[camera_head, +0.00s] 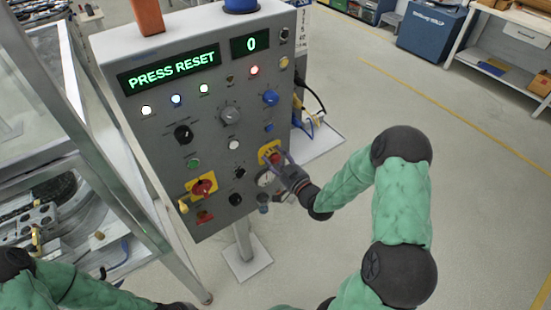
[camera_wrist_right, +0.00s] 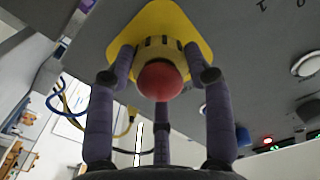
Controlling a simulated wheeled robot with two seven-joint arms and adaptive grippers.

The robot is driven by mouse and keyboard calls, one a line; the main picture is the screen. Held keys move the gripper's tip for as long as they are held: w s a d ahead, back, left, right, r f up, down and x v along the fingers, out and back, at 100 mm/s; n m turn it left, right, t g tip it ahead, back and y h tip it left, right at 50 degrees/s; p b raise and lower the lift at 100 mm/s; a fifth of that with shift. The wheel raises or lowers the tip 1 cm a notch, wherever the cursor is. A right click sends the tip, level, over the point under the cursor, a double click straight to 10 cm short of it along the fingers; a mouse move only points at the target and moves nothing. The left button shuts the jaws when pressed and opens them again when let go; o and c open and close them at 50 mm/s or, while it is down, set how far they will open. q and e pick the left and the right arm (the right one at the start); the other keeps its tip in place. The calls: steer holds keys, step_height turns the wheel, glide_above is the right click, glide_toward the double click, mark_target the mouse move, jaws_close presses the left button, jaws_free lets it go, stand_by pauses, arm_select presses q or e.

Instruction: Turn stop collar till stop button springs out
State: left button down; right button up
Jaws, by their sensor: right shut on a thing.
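The stop button is a red mushroom head (camera_wrist_right: 159,81) in the right wrist view, with a yellow collar (camera_wrist_right: 152,46) with dark slots behind it. Both sit on a yellow plate (camera_wrist_right: 185,22) on the grey panel. In the head view the yellow plate (camera_head: 269,149) is at the panel's lower right, partly covered by my gripper. My right gripper (camera_head: 279,160) is shut on the collar, with its purple-grey fingers around it. In the wrist view the fingers (camera_wrist_right: 160,62) stand on both sides and below. My left arm shows at the bottom left, its gripper out of frame.
The grey control panel (camera_head: 217,120) carries several knobs, lamps and a display (camera_head: 170,68) reading "PRESS RESET". A red switch on a yellow plate (camera_head: 203,187) is at the lower left. A metal frame (camera_head: 110,185) stands left. The floor to the right is open.

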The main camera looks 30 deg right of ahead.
steer(key=shift+w+d+r, duration=0.1)
steer(key=shift+w+r, duration=0.05)
steer(key=shift+r, duration=0.2)
steer(key=o, duration=1.1)
steer(key=shift+o, duration=0.2)
steer(key=shift+f, duration=0.2)
steer(key=shift+s, duration=0.6)
steer(key=s, duration=1.1)
steer(key=shift+d, duration=0.4)
steer(key=shift+w, duration=0.1)
